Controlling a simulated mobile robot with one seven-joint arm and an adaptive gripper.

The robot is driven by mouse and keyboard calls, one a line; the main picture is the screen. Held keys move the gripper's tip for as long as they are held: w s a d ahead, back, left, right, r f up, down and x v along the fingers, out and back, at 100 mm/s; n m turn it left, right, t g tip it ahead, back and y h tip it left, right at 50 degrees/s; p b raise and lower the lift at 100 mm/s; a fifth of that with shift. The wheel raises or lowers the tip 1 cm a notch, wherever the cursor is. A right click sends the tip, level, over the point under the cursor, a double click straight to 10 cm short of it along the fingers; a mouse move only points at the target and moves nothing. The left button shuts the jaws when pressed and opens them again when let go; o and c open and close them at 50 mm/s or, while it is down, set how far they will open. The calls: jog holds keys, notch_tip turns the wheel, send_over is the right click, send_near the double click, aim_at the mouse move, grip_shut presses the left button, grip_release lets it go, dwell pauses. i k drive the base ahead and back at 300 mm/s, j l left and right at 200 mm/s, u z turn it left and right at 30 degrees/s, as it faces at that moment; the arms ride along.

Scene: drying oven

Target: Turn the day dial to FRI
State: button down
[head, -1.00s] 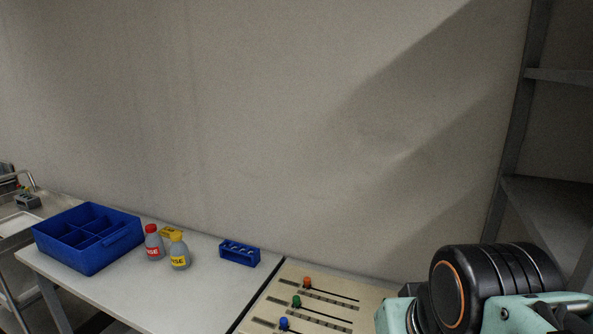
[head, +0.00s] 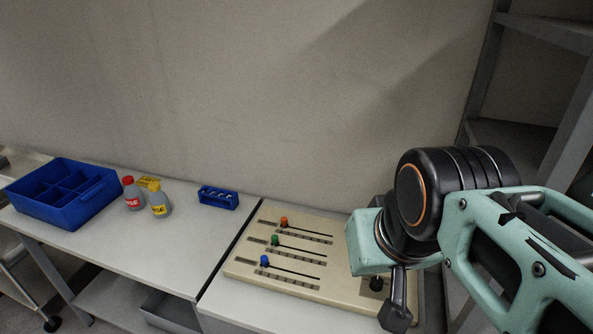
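A beige panel (head: 262,277) lies on the right-hand table, with orange, green and blue slider knobs in slots. A small dark round knob (head: 376,284) shows at the panel's right part, partly beside my arm. It may be the day dial, but no day lettering is readable. My gripper (head: 397,312) hangs down at the panel's right edge, just right of the dark knob in the picture. Only a dark piece of it shows, and its fingers are not clear. Whether it touches anything cannot be told. My arm hides the panel's far right corner.
A blue compartment bin (head: 88,213), a red-capped bottle (head: 132,196), a yellow-capped bottle (head: 159,203), a small yellow item (head: 148,182) and a blue rack (head: 218,198) stand on the left table. A grey shelf unit (head: 482,80) stands at the right. The left table's front is clear.

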aim_at(376, 282)
jog(key=z, duration=0.4)
jog(key=l, duration=0.2)
jog(key=j+z, duration=0.35)
jog(key=j, duration=0.15)
jog(key=k+j+u, duration=0.1)
jog(key=k+j, duration=0.25)
jog(key=j, duration=0.2)
jog(key=i+z, duration=0.1)
jog(key=i, duration=0.25)
